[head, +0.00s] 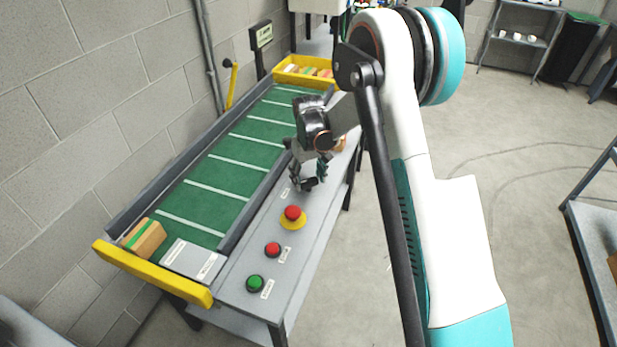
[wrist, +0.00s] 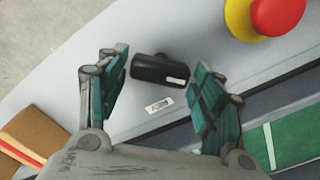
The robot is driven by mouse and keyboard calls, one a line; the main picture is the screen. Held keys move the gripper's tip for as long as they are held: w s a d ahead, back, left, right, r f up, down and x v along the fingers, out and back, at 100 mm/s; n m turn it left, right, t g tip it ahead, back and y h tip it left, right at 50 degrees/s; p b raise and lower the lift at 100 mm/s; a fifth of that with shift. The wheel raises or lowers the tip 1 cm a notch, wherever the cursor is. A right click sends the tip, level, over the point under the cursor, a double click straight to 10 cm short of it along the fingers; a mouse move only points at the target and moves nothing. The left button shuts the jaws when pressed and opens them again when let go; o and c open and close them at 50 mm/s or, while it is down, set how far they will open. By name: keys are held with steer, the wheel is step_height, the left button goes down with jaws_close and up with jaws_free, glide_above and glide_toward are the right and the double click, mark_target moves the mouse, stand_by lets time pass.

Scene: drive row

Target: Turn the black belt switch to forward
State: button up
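The black belt switch (wrist: 160,70) is a dark rounded knob with a small white mark near its right end. It sits on the grey side panel in the wrist view, with a small white label (wrist: 159,104) beside it. My gripper (wrist: 163,60) is open, one teal-padded finger on each side of the knob, with visible gaps. I cannot tell how high the fingertips are above the panel.
A red emergency button on yellow (head: 292,217), a red button (head: 272,249) and a green button (head: 255,283) line the panel. The green belt (head: 215,190) runs alongside, with a brown box (head: 145,238) at its near end. A yellow bin (head: 305,74) stands at the far end.

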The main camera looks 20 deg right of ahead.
mark_target(309, 180)
steer(key=shift+o, duration=0.2)
steer(key=shift+r, duration=0.1)
step_height(309, 180, up, 12)
stand_by(0.6)
